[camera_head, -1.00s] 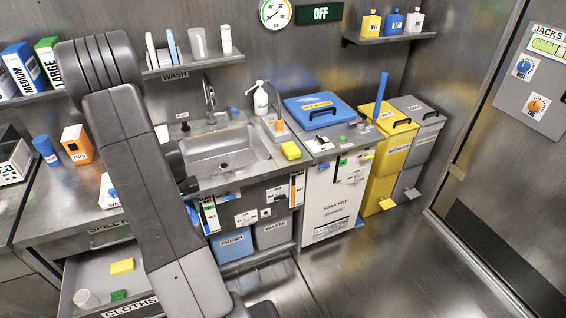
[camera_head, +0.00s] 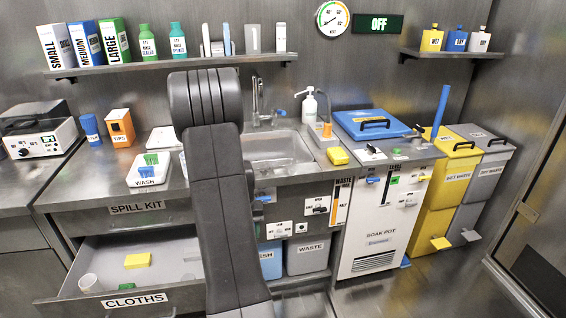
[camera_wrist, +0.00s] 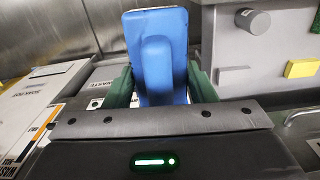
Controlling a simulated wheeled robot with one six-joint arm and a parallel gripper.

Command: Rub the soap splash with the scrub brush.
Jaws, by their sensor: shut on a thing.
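In the wrist view my gripper (camera_wrist: 160,88) has its green fingers shut on a blue block-like thing with a raised middle, which looks like the scrub brush (camera_wrist: 155,55). Its working face is not clearly visible. In the head view my arm stands in front of the counter and hides the gripper and the brush. I cannot make out the soap splash in either view.
The sink (camera_head: 278,147) lies right of my arm, with a soap pump (camera_head: 309,106) behind it. A white WASH tray (camera_head: 148,182) stands on the counter to the left. The CLOTHS drawer (camera_head: 150,300) is open at the front. Bins (camera_head: 455,165) stand at right.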

